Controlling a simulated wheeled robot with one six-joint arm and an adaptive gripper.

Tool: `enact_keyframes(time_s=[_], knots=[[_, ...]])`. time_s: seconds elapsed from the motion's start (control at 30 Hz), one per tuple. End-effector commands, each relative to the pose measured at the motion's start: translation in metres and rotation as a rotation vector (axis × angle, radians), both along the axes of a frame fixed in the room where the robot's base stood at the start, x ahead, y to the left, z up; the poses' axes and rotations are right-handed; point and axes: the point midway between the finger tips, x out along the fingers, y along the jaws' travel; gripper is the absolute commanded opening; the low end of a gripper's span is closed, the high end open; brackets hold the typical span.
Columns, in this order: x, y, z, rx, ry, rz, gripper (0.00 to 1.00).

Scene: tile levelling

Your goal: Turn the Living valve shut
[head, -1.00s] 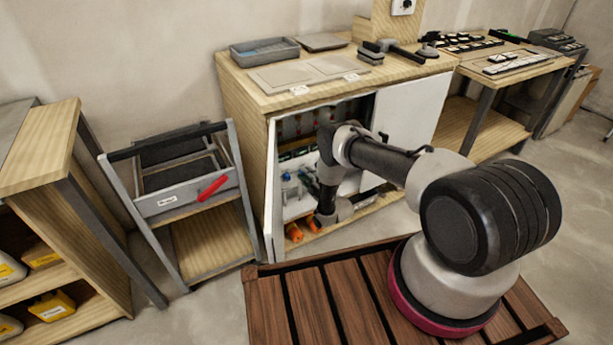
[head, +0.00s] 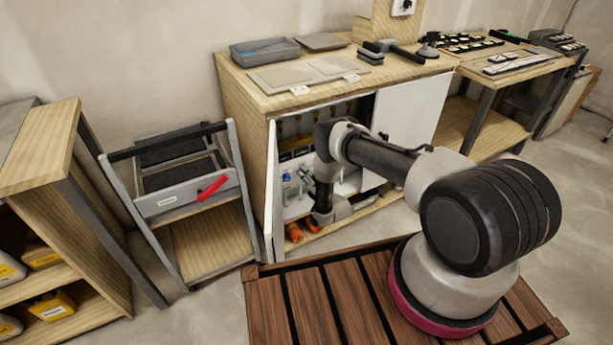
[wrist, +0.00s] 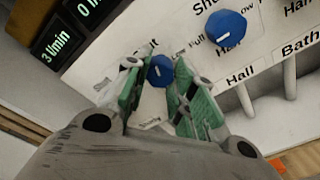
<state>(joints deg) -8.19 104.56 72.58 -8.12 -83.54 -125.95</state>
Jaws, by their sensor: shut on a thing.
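My gripper (wrist: 157,66) shows in the wrist view, its green-padded fingers closed on either side of a blue knob (wrist: 160,72) with a white mark on its face. The label beside this knob is mostly covered by the fingers, so I cannot read its name. A second blue knob (wrist: 226,28) sits up and to the right on the white panel (wrist: 262,62), above a "Hall" label.
Dark flow displays (wrist: 60,38) reading l/min lie at the upper left of the wrist view. White pipes (wrist: 290,78) run below the panel. The cabinet's left door (head: 270,190) and right door (head: 410,110) stand beside my arm. Orange items (head: 295,232) lie on its floor.

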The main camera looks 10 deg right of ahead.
Motion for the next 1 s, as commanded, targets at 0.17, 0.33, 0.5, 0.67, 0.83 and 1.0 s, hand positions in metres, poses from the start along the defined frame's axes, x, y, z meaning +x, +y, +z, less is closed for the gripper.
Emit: enact_keyframes(time_s=[0.17, 0.33, 0.5, 0.67, 0.83, 1.0], knots=[[-0.0013, 0.0015, -0.0015, -0.136, -0.032, 0.003, 0.02], [-0.0014, 0.0014, -0.0017, -0.235, -0.059, 0.003, 0.02], [-0.0014, 0.0015, -0.0019, -0.301, -0.076, 0.003, 0.02], [-0.0014, 0.0016, -0.0020, -0.335, -0.085, 0.004, 0.02], [-0.0016, 0.0017, -0.0022, -0.348, -0.087, 0.004, 0.02], [-0.0016, 0.0018, -0.0023, -0.349, -0.088, 0.004, 0.02]])
